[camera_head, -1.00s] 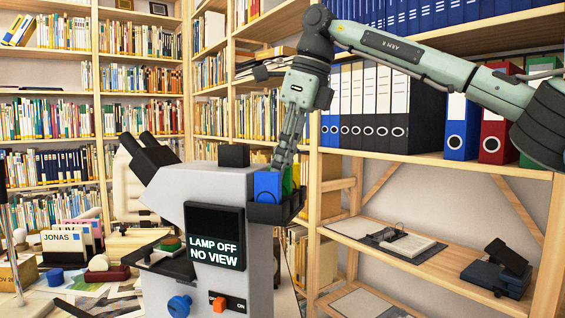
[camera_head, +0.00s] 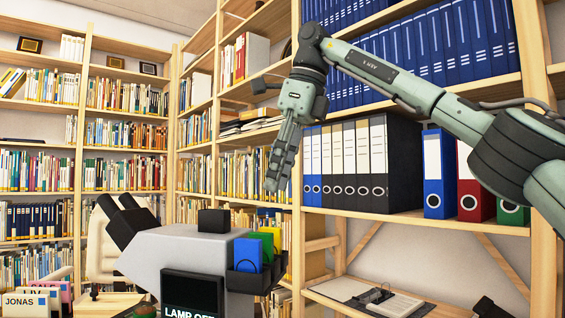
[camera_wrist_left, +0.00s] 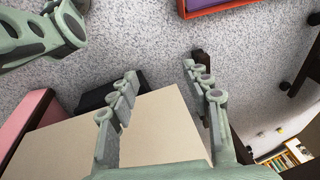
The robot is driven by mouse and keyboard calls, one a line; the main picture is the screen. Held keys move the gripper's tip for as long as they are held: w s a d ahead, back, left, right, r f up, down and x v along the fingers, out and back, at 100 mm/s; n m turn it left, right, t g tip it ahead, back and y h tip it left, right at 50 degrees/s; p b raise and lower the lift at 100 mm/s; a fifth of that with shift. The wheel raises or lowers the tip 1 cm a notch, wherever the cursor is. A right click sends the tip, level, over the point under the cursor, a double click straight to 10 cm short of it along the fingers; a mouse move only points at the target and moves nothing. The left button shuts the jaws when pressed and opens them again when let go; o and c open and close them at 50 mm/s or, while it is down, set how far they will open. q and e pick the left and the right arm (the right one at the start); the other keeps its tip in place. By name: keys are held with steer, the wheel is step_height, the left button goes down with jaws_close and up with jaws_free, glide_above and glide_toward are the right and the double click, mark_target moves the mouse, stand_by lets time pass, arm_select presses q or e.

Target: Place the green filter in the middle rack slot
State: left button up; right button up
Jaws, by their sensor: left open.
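A dark rack (camera_head: 245,282) is on the right side of the grey microscope (camera_head: 175,252). It holds a blue filter (camera_head: 247,258) in front, a green filter (camera_head: 264,244) behind it and a yellow filter (camera_head: 278,237) at the back. The green filter stands upright between the other two, its lower part hidden. My right gripper (camera_head: 273,185) points down above the rack, clear of the filters. Its fingers are seen nearly edge-on, so their opening is unclear. My left gripper (camera_wrist_left: 160,72) is open and empty in the left wrist view, over a beige surface (camera_wrist_left: 160,125) and grey carpet.
A shelf of binders (camera_head: 350,165) stands close to the right gripper and my right arm. Tall bookcases (camera_head: 125,130) fill the back. A box or tray with an orange rim (camera_wrist_left: 232,7) lies on the carpet in the left wrist view.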

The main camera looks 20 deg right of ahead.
steer(key=shift+v, duration=1.2)
stand_by(0.5)
